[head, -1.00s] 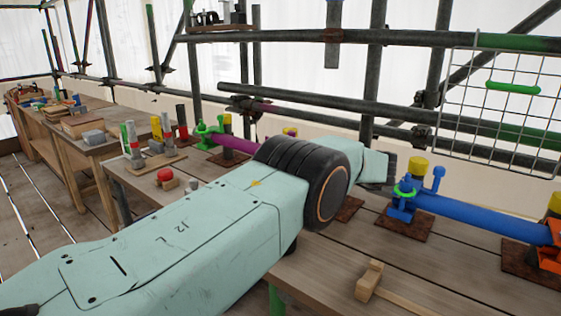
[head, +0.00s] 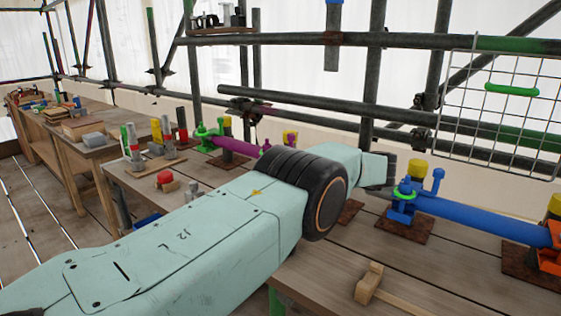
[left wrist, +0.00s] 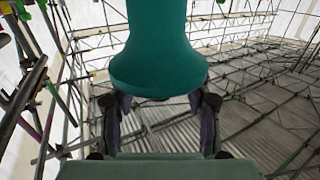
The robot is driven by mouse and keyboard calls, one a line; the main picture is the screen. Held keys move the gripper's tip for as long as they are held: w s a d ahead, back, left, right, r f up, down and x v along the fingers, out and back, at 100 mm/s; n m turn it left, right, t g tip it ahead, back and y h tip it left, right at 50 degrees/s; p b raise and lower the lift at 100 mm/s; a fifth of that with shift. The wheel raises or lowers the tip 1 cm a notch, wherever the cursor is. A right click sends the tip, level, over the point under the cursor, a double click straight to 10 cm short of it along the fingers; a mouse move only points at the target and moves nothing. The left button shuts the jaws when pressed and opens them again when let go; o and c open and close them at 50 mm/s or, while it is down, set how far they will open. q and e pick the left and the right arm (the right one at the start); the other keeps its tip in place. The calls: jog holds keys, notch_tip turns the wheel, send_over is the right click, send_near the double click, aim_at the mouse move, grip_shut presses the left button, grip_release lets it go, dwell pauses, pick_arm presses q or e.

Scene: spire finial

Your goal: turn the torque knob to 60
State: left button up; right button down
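I cannot pick out the torque knob or any scale in either view. A teal piece with a flared, bell-shaped end (left wrist: 158,55) fills the upper middle of the left wrist view. The two dark fingers of my left gripper (left wrist: 158,103) stand apart near the two sides of its flared rim. The fingertips are partly hidden there, so I cannot tell whether they grip it. In the head view my left arm reaches from lower left to the centre and hides the bench behind it. The left gripper cannot be made out clearly there. My right gripper is not in view.
A blue pipe (head: 480,219) on clamps lies at the right of the bench. A wooden mallet (head: 369,282) lies at the front. A purple pipe (head: 230,146), a red-topped block (head: 165,179) and coloured cylinders stand behind my arm. Scaffold poles and a wire grid (head: 505,110) rise behind.

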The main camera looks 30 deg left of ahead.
pick_arm(q)
jog(key=shift+m+t+y+p, duration=0.4)
jog(key=shift+m+t+p, duration=0.2)
jog(key=shift+m+t, duration=0.7)
jog(key=shift+m+t+p, duration=0.8)
jog(key=shift+m+t, duration=0.3)
jog(key=shift+t, duration=1.1)
jog(key=shift+m+t, duration=1.1)
jog(key=shift+t, duration=0.6)
jog(key=m+t+h, duration=0.1)
jog(key=t, duration=0.1)
jog(key=m+t, duration=0.2)
jog(key=shift+a+f+t+h+b, duration=0.1)
jog(key=shift+f+t+h+b, duration=0.05)
jog(key=shift+t+h+b, duration=0.2)
jog(key=shift+m+t+h+b, duration=1.7)
jog(key=shift+m+t+h, duration=1)
jog(key=shift+t+h, duration=0.35)
jog(key=shift+m+t+h+b, duration=0.3)
jog(key=shift+m+t+h, duration=0.55)
jog(key=shift+h, duration=0.25)
jog(key=shift+m+t+h, duration=0.55)
jog(key=shift+m+h, duration=1)
jog(key=shift+h, duration=0.55)
